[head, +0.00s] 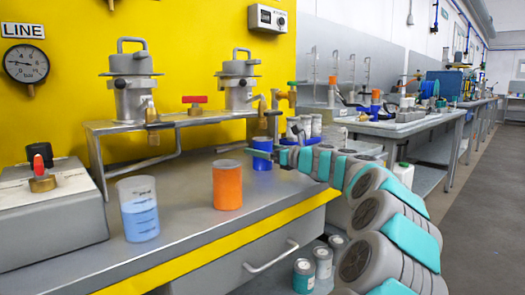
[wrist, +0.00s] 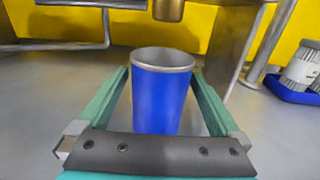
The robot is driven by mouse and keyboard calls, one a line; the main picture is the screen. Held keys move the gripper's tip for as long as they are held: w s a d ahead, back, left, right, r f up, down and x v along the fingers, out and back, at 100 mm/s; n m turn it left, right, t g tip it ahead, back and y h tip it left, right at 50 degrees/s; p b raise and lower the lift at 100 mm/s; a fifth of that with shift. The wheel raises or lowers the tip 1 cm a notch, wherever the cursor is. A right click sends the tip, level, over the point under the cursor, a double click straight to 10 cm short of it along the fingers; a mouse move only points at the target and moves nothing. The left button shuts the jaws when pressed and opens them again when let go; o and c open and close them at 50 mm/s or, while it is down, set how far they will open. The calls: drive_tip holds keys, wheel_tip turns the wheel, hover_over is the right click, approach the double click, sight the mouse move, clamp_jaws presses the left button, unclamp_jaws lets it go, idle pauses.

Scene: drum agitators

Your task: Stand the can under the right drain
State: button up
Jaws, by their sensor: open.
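A blue can (head: 262,154) with a grey rim stands upright on the bench at the right end of the metal stand. It also shows in the wrist view (wrist: 162,100), between the two green fingers of my gripper (wrist: 159,76). The fingers are open, one on each side of the can, and a narrow gap shows beside it. In the head view my gripper (head: 281,157) reaches the can from the right. The right drain, a brass spout (wrist: 168,10), hangs above the can; exact alignment is hard to tell. The can's base is partly hidden by the gripper's dark crossbar.
An orange can (head: 228,186) and a beaker of blue liquid (head: 138,210) stand left of my gripper. The metal stand (head: 130,127) carries two drums. Grey jars (wrist: 302,64) sit in a blue tray (wrist: 290,88) at right. Bench between stand and beaker is clear.

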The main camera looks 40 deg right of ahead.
drive_tip(key=shift+r, duration=0.15)
drive_tip(key=s, duration=0.4)
drive_tip(key=s+d, duration=0.1)
drive_tip(key=s, duration=0.3)
drive_tip(key=s+d+p, duration=0.1)
drive_tip(key=s, duration=0.3)
drive_tip(key=shift+w+a, duration=0.1)
idle(0.7)
